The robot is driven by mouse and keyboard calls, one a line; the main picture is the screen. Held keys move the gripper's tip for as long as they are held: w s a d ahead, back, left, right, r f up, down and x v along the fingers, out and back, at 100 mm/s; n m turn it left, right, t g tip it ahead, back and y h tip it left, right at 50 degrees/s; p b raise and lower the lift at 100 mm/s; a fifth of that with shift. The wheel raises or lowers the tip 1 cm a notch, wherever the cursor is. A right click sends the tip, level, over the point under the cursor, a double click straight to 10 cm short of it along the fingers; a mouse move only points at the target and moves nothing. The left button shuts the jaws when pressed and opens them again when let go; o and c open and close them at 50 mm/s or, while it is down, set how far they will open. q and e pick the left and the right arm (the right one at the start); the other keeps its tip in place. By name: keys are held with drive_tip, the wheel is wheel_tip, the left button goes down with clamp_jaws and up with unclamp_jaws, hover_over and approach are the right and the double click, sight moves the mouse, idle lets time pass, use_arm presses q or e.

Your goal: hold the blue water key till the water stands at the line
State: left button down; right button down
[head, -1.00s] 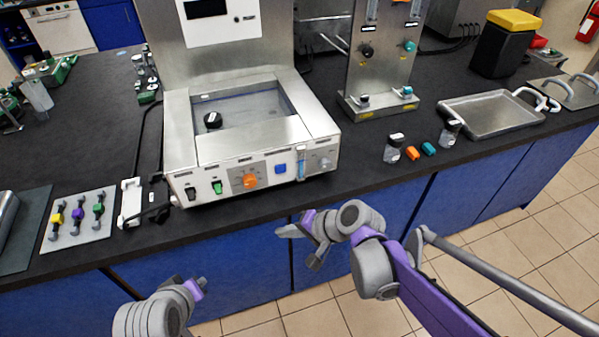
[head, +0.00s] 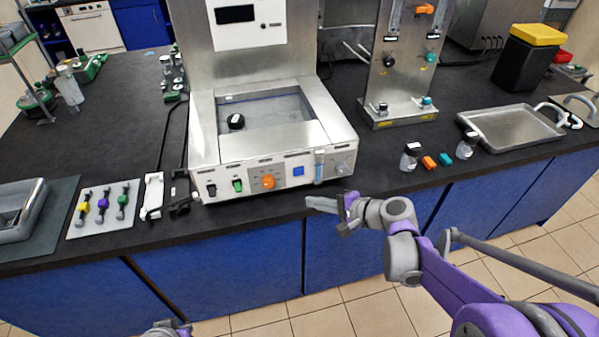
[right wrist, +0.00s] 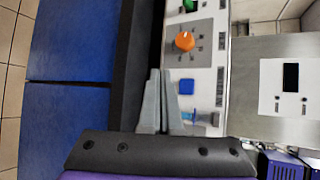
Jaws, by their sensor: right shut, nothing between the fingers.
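The blue water key (head: 298,171) is a square button on the front panel of the bench unit (head: 268,158). It also shows in the right wrist view (right wrist: 187,86). Just right of it in the head view is an upright sight tube (head: 319,167) with a bluish lower part. The line and water level are too small to read. My right gripper (head: 310,202) is shut and empty, in front of the bench edge, below the key and apart from it. In the right wrist view its fingers (right wrist: 160,73) lie beside the panel. My left gripper (head: 178,326) barely shows at the bottom edge.
The panel also holds an orange knob (head: 268,182), a green switch (head: 238,185) and a black switch (head: 211,189). A small bottle (head: 409,158) and orange and teal pieces stand right. A rack with colored keys (head: 103,208) lies left.

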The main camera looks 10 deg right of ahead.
approach(295, 176)
drive_tip(key=shift+s+a+f+x, duration=0.1)
drive_tip(key=shift+s+x, duration=0.05)
drive_tip(key=shift+x, duration=0.65)
drive_tip(key=shift+s+a+f+x, duration=0.1)
drive_tip(key=shift+x, duration=0.75)
drive_tip(key=shift+s+a+f+x, duration=0.1)
drive_tip(key=shift+s+x, duration=0.05)
drive_tip(key=shift+x, duration=0.65)
drive_tip(key=shift+w, duration=0.2)
drive_tip(key=shift+w, duration=0.25)
drive_tip(key=shift+w, duration=0.4)
idle(0.5)
drive_tip(key=shift+s, duration=0.15)
idle(2.8)
drive_tip(key=shift+s, duration=0.7)
